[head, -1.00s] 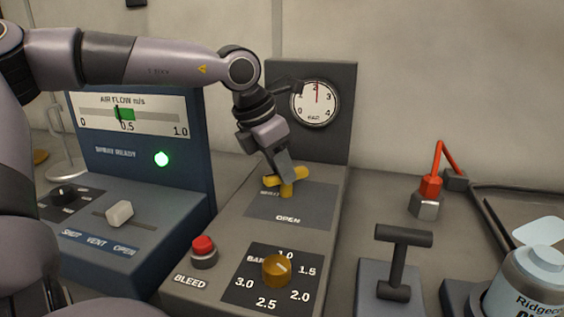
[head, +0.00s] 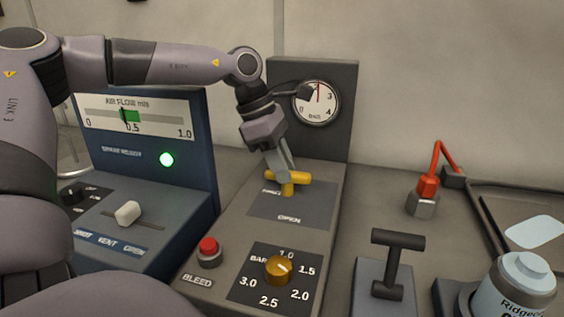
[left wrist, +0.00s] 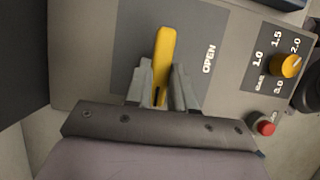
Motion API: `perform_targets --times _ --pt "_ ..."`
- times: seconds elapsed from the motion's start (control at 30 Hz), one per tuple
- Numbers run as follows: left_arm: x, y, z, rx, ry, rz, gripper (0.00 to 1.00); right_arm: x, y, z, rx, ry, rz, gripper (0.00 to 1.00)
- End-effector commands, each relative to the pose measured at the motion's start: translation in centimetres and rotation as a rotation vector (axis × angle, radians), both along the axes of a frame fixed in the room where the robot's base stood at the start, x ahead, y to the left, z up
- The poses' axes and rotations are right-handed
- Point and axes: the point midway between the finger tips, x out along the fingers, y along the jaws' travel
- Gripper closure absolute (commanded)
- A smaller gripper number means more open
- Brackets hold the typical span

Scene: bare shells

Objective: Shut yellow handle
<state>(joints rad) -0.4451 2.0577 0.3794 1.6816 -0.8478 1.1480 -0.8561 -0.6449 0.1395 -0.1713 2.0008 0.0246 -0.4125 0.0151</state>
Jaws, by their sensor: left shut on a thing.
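The yellow handle (head: 289,180) stands on a dark plate (head: 293,206) marked OPEN, on the grey sloped panel. In the head view its bar lies roughly crosswise. My left gripper (head: 287,176) reaches down from above and is shut on the yellow handle. In the left wrist view the yellow handle (left wrist: 165,52) sticks out between the two fingers of my left gripper (left wrist: 162,90), with the word OPEN to its right. Part of the handle is hidden by the fingers. My right gripper is not in view.
A round gauge (head: 316,101) stands behind the handle. An orange-yellow knob (head: 278,270) and a red BLEED button (head: 208,246) are nearer on the same panel. A blue AIR FLOW unit (head: 140,155) is to the left. A black T-handle (head: 396,262) and a red-topped fitting (head: 426,190) are to the right.

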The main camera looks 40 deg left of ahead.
Motion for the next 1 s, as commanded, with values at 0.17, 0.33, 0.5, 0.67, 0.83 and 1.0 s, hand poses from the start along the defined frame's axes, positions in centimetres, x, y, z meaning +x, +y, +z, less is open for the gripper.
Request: perform_targets --times 0.17,0.33,0.5,0.67,0.83,1.0 --pt "0.14 0.04 0.15 0.0 -0.005 -0.029 1.0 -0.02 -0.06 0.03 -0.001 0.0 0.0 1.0" --pt "0.14 0.02 0.15 0.001 -0.005 -0.036 1.0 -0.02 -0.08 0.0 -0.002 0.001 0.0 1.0" --pt "0.14 0.02 0.16 0.001 -0.006 -0.037 1.0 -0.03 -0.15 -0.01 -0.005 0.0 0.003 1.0" --pt "0.13 0.02 0.15 0.002 -0.005 -0.037 0.54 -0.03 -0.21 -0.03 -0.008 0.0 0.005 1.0" --pt "0.09 0.02 0.09 0.001 -0.003 -0.036 0.51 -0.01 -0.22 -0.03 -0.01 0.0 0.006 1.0" --pt "0.06 0.1 0.27 0.0 -0.003 -0.035 0.51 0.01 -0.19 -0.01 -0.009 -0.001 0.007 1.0"
